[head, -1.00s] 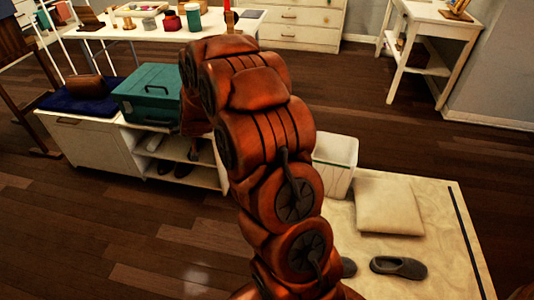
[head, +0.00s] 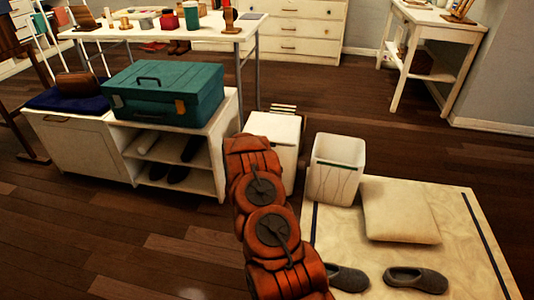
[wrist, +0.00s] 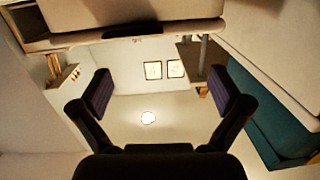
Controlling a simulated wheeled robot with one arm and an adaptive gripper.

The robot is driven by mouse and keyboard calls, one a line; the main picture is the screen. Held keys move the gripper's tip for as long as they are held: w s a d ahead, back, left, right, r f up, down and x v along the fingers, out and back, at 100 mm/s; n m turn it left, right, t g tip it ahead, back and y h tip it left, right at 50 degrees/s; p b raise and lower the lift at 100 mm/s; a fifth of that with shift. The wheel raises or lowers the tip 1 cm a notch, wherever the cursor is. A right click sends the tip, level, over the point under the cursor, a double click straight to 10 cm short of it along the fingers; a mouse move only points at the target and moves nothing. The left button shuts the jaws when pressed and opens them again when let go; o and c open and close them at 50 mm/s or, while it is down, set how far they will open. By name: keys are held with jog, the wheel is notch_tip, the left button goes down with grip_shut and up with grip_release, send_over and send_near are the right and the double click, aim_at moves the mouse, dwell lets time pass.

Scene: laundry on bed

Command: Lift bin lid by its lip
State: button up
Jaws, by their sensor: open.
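A white lidded bin (head: 276,128) stands on the floor right of the low cabinet, its lid closed in the head view. My arm partly covers its left side. My gripper is hidden behind the arm there. In the wrist view, which appears upside down, my gripper (wrist: 160,92) is open, with two dark fingers wide apart and nothing between them. A pale slab (wrist: 90,14), apparently the bin's lid, crosses the top of that view, beyond the fingertips. A dark piece (wrist: 133,31) sits on its edge; I cannot tell if it is the lip. No contact is visible.
The low white cabinet (head: 75,148) holds a teal case (head: 165,93), also in the wrist view (wrist: 268,135). An open white bin (head: 337,170) stands to the right, near a rug with a cushion (head: 398,210) and slippers (head: 415,279). Floor in front is clear.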

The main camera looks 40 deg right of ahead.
jog(key=shift+h, duration=0.6)
jog(key=shift+w+d+f+b, duration=0.45)
jog(key=shift+d+b, duration=0.1)
jog(key=shift+d, duration=0.85)
jog(key=shift+w+d+f+b, duration=0.3)
jog(key=shift+d+f+b, duration=0.2)
jog(key=shift+d, duration=0.95)
jog(key=shift+w+d+f+b, duration=0.4)
jog(key=shift+d+b, duration=0.15)
jog(key=shift+d, duration=0.85)
jog(key=shift+c, duration=0.3)
